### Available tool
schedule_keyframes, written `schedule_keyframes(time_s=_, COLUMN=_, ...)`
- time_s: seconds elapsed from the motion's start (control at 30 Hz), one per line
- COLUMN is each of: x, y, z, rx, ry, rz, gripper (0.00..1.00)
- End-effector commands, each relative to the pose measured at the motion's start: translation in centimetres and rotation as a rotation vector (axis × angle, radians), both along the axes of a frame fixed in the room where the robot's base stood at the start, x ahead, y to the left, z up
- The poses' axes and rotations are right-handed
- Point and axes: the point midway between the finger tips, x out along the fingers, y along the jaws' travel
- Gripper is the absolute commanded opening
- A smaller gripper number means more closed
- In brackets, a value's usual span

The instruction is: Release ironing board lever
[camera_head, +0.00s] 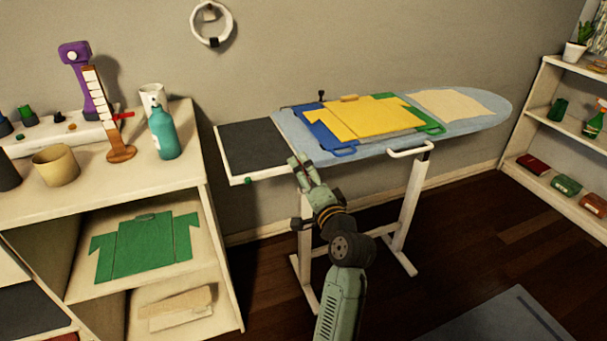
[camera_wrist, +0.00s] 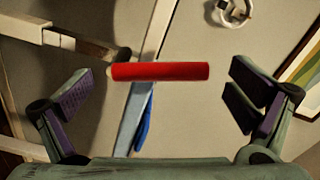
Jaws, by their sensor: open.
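The ironing board (camera_head: 475,107) stands along the wall with folded shirts on it. My gripper (camera_head: 303,165) is at the board's front edge, toward its left part, below the blue shirt. In the wrist view my gripper (camera_wrist: 160,85) is open, with one finger at each side. A red bar (camera_wrist: 160,71), which looks like the lever's handle, lies crosswise between the fingers, with gaps at both of its ends. Whether it is level with the fingertips in depth is unclear. The red bar cannot be made out in the head view.
A yellow shirt (camera_head: 370,118) and a blue shirt (camera_head: 325,132) lie on the board. A white handle (camera_head: 408,151) sticks out at its front edge. The board's legs (camera_head: 408,205) stand beside my arm. Shelves stand at left (camera_head: 215,235) and right (camera_head: 545,85).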

Motion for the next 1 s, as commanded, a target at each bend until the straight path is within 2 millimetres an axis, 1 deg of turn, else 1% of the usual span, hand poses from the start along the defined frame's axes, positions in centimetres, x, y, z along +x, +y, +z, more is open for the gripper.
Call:
schedule_keyframes(time_s=0.03, x=-1.0, y=-0.4, z=-0.1, rx=0.0, ry=0.001, rz=-0.003, gripper=1.0)
schedule_keyframes(time_s=0.3, x=-6.5, y=-2.2, z=-0.1, rx=0.001, ry=0.001, rz=-0.004, gripper=1.0)
schedule_keyframes(time_s=0.4, x=-8.0, y=-2.7, z=-0.1, rx=0.001, ry=0.001, rz=-0.003, gripper=1.0)
schedule_keyframes(time_s=0.5, x=-9.1, y=-3.0, z=0.0, rx=0.001, ry=0.0, rz=-0.003, gripper=1.0)
schedule_keyframes(time_s=0.67, x=-9.8, y=-3.2, z=0.0, rx=0.0, ry=0.0, rz=-0.001, gripper=1.0)
schedule_keyframes(time_s=1.0, x=-9.8, y=-3.2, z=0.0, rx=0.001, ry=0.0, rz=-0.001, gripper=1.0)
